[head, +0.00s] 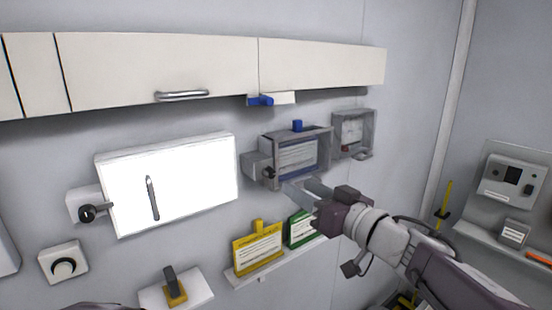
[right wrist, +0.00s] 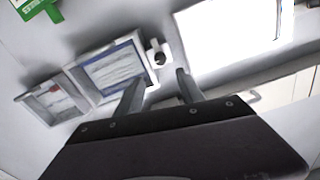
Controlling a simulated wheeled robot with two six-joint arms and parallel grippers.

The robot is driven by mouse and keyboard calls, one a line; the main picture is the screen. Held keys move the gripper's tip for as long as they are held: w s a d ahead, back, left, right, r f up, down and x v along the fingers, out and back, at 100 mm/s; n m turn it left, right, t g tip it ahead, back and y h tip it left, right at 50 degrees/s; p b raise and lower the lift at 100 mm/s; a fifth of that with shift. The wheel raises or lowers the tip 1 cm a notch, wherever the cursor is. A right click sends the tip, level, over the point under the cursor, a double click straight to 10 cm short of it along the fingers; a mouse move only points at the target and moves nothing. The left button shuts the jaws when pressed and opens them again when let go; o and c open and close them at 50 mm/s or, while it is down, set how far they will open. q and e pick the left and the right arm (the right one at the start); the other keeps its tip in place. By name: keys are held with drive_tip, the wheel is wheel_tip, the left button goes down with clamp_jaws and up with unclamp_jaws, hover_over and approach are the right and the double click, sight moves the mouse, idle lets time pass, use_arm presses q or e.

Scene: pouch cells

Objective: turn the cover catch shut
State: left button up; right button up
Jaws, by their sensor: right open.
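A dark catch knob (head: 268,173) sits on a small grey block (head: 252,165) at the left side of a framed grey cover (head: 328,140) on the wall. In the right wrist view the catch (right wrist: 157,56) shows just beyond the gap between my fingertips. My right gripper (head: 296,190) is open and empty, in front of the wall close to the catch; its fingers also show apart in the right wrist view (right wrist: 158,84). Touching cannot be made out. Another dark catch (head: 87,212) stands left of a large white panel (head: 190,180). My left gripper is not in view.
Cabinets (head: 150,75) with a blue-handled switch (head: 262,101) below run above. A gauge box (head: 353,132) hangs right of the framed cover. Yellow (head: 258,252) and green (head: 300,230) tags stand on a ledge below. A lever plate (head: 190,290) and round dial (head: 63,265) are lower left.

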sight(272, 174)
drive_tip(key=x, duration=0.4)
drive_tip(key=p+x, duration=0.1)
drive_tip(key=x, duration=0.3)
drive_tip(key=shift+w+a+f, duration=0.2)
drive_tip(key=shift+w, duration=0.05)
drive_tip(key=shift+w+a, duration=0.1)
drive_tip(key=shift+a, duration=0.35)
drive_tip(key=shift+d, duration=0.15)
clamp_jaws()
